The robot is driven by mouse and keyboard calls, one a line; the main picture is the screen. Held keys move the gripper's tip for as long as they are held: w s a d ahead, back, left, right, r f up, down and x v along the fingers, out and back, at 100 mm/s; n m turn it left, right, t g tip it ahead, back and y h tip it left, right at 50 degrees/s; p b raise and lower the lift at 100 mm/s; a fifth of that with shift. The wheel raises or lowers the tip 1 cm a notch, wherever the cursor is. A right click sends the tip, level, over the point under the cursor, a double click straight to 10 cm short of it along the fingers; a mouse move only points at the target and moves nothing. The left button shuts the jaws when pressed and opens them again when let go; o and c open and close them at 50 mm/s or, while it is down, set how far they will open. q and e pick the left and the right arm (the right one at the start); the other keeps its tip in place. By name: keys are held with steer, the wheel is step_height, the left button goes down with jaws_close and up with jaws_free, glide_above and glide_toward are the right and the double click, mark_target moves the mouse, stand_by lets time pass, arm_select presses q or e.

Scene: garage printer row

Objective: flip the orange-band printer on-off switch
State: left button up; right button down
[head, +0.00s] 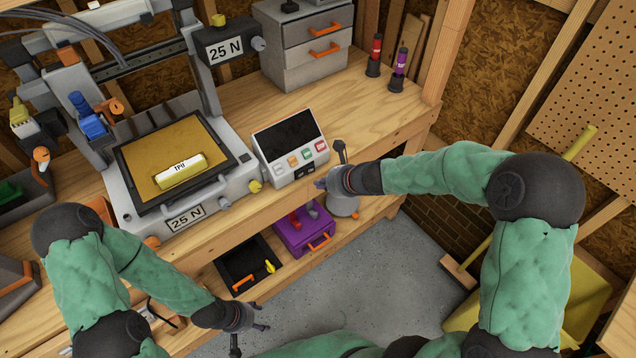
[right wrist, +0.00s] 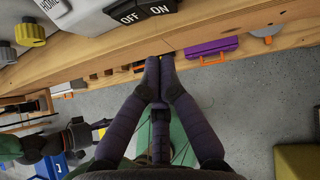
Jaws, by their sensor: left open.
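The printer (head: 125,205) stands on the wooden bench with a tan bed and "25 N" labels. I cannot make out an orange band on it. Its control box (head: 262,143) has a dark screen and a row of coloured buttons. The black on-off switch (head: 304,171) sits low on the box front; in the right wrist view its keys (right wrist: 137,12) read OFF and ON. My right gripper (head: 322,184) is just right of and below the switch, apart from it; its fingertips (right wrist: 159,62) are together and empty. My left gripper (head: 250,338) is open and empty, low in front of the bench.
A yellow TPU roll (head: 180,171) lies on the printer bed. The bench front edge (right wrist: 95,62) runs close to my right fingertips. A purple box (head: 290,240) and a black bin (head: 238,270) stand on the lower shelf. Grey drawers (head: 295,65) stand behind.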

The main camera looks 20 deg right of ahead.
steer(key=a+p+v, duration=0.1)
steer(key=p+v, duration=0.3)
steer(key=v, duration=0.5)
steer(key=shift+s+r, duration=0.35)
steer(key=shift+s, duration=0.2)
steer(key=s+a+f+n+g, duration=0.2)
steer(key=s+f+n, duration=0.3)
steer(key=f+n, duration=0.4)
steer(key=s+a+f+n+g, duration=0.2)
steer(key=s+a+f+n, duration=0.3)
steer(key=f+n, duration=0.4)
steer(key=s+a+f+n+g+h, duration=0.1)
steer(key=s+a+f+n+g, duration=0.2)
steer(key=s+f+n, duration=0.4)
step_height(320, 180, down, 3)
steer(key=shift+s+a+f+n, duration=0.15)
steer(key=shift+n, duration=0.85)
